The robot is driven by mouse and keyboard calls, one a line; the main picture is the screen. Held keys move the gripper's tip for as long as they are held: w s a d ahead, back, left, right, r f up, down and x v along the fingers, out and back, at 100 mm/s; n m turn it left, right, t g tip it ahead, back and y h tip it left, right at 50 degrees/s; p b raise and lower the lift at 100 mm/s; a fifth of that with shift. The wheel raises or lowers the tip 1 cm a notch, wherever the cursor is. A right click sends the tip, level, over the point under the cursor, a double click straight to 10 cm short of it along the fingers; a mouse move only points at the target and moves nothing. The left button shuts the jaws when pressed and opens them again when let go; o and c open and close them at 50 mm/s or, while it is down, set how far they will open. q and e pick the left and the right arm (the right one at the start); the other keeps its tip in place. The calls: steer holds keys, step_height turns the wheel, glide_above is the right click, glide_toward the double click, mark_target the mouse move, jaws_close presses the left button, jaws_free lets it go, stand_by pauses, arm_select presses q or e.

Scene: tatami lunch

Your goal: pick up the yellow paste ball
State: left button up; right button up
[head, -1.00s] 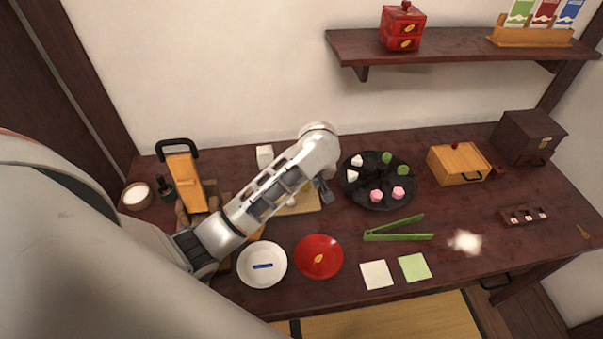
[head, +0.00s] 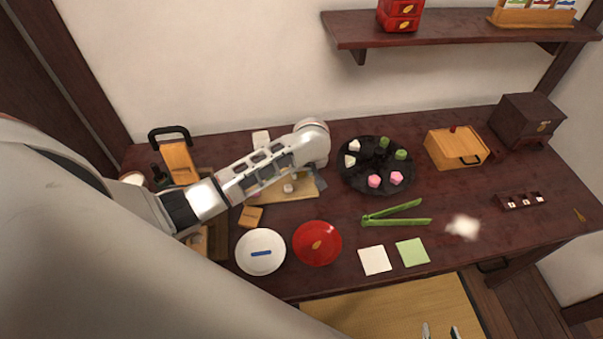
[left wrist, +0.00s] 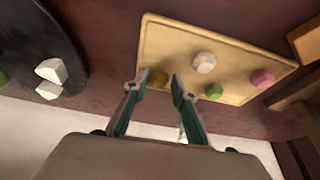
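The yellow paste ball (left wrist: 158,78) lies on a pale wooden board (left wrist: 185,37) in the left wrist view. My left gripper (left wrist: 159,79) is open, with its fingertips on either side of the ball in that view; I cannot tell whether they touch it. In the head view my left gripper (head: 318,182) hangs over the right side of the board (head: 270,193), and my arm hides the yellow ball. My right gripper (head: 440,331) shows at the bottom edge, its two tips apart and empty.
White (left wrist: 205,62), pink (left wrist: 262,77) and green (left wrist: 214,91) balls share the board. A dark round tray (head: 378,163) with several sweets stands to its right. A red plate (head: 317,243), white plate (head: 260,237) and green tongs (head: 396,220) lie in front.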

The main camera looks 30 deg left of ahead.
arm_select(q)
steer(key=c, duration=0.5)
steer(key=shift+c, duration=0.2)
